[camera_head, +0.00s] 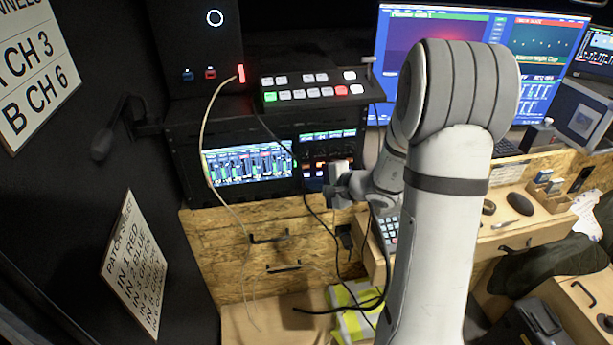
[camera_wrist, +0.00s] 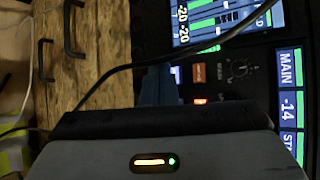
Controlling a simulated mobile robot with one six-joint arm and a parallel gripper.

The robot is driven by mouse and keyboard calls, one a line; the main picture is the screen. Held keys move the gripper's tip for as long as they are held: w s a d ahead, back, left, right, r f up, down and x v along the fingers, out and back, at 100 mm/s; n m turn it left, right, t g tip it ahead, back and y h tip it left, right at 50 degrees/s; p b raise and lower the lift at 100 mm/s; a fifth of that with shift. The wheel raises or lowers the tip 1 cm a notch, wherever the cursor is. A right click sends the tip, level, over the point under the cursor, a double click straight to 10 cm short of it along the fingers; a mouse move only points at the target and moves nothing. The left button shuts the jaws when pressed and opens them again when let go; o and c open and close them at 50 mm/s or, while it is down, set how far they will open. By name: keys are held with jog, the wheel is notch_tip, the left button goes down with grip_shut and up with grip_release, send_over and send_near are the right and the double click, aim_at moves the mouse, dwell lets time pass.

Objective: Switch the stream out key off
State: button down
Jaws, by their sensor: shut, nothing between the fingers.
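A control panel (camera_head: 318,160) is on the right side of the black rack, with green readouts on top and orange lit keys below. My gripper (camera_head: 336,186) is shut and empty, in front of the panel's lower part and hiding some of it. In the wrist view the panel appears turned sideways, with an orange lit key (camera_wrist: 199,74), a smaller orange light (camera_wrist: 200,101) and a dark knob (camera_wrist: 240,68). My gripper's dark body covers the bottom of that view. The stream out key's label is not readable, so I cannot tell which key it is.
A black cable (camera_wrist: 150,63) crosses in front of the panel, and a pale cable (camera_head: 206,150) hangs to its left. A switcher (camera_head: 312,88) sits on the rack. Wooden drawers (camera_head: 250,245) with black handles are below.

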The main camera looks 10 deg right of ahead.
dwell(0.4)
jog(key=shift+w+b, duration=0.45)
jog(key=shift+b, duration=0.05)
jog(key=shift+w, duration=0.25)
dwell(0.3)
jog(key=shift+s+b, duration=0.7)
jog(key=shift+b, duration=0.1)
jog(key=s+b, duration=0.2)
jog(key=s, duration=0.4)
